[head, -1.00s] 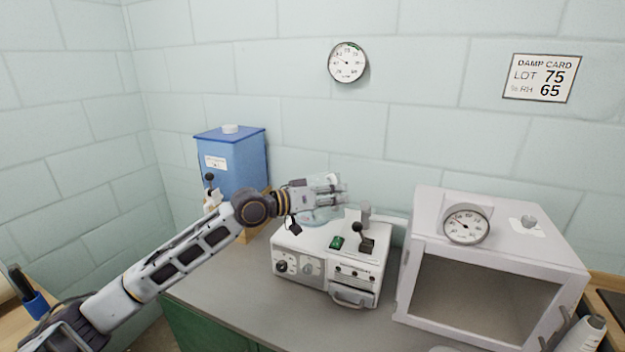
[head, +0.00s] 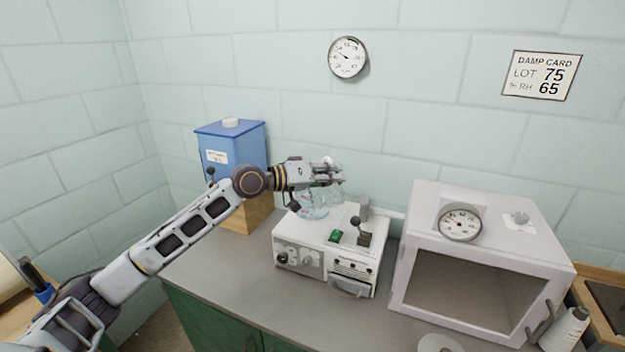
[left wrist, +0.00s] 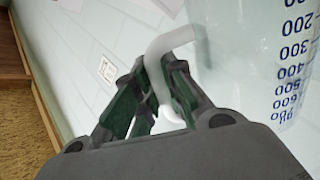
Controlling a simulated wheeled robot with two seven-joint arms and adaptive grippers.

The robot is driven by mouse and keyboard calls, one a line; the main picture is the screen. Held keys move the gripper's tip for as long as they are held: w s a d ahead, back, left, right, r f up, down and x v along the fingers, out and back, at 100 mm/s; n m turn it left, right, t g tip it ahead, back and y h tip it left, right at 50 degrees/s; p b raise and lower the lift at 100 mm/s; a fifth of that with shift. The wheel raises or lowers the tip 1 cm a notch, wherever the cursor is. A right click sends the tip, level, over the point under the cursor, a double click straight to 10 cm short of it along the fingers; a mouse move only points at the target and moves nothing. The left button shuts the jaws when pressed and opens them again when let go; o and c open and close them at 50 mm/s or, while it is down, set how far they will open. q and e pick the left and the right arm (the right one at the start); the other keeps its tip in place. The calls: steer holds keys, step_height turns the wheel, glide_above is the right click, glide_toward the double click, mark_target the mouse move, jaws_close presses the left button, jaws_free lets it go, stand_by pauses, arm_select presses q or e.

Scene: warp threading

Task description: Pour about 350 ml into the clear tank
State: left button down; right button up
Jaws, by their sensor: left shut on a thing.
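My left gripper (head: 328,172) is shut on the pale curved handle (left wrist: 165,75) of a clear jug. The jug (left wrist: 245,60) carries blue volume marks from about 200 to 600, seen in the left wrist view. I cannot make out its liquid level. In the head view the gripper is above the left part of a white machine (head: 305,246). A clear, bluish round vessel, apparently the tank (head: 312,211), sits on that machine's top, just below the gripper. The jug and the vessel overlap there, so their gap and any pouring stream cannot be told. My right gripper is not in view.
A blue container (head: 232,160) stands on a wooden block (head: 245,215) behind my left arm. A white cabinet with a dial (head: 460,225) stands right of the machine. A lever (head: 360,232) rises from the machine's top.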

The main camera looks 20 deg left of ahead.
mark_target(328, 158)
arm_select(q)
steer(key=shift+w+r, duration=0.1)
steer(key=shift+r, duration=0.1)
stand_by(0.4)
steer(key=shift+w+a+r+n+p, duration=0.15)
steer(key=shift+n+p, duration=0.15)
steer(key=shift+p, duration=0.05)
stand_by(0.4)
steer(key=shift+w+a+r, duration=0.1)
stand_by(0.5)
steer(key=shift+w+r+n+g+p, duration=0.1)
steer(key=shift+r+n+g+p, duration=0.1)
steer(key=shift+n+g+p, duration=0.15)
steer(key=shift+w+a+r, duration=0.1)
stand_by(0.5)
steer(key=shift+w+a+r+p, duration=0.1)
steer(key=shift+r+p, duration=0.1)
steer(key=shift+p, duration=0.2)
stand_by(0.5)
steer(key=shift+w+a+r+n, duration=0.1)
steer(key=shift+r+n, duration=0.1)
steer(key=shift+n, duration=0.15)
stand_by(0.7)
steer(key=shift+w+a+r+p, duration=0.15)
steer(key=shift+r+p, duration=0.1)
steer(key=shift+p, duration=0.3)
stand_by(0.5)
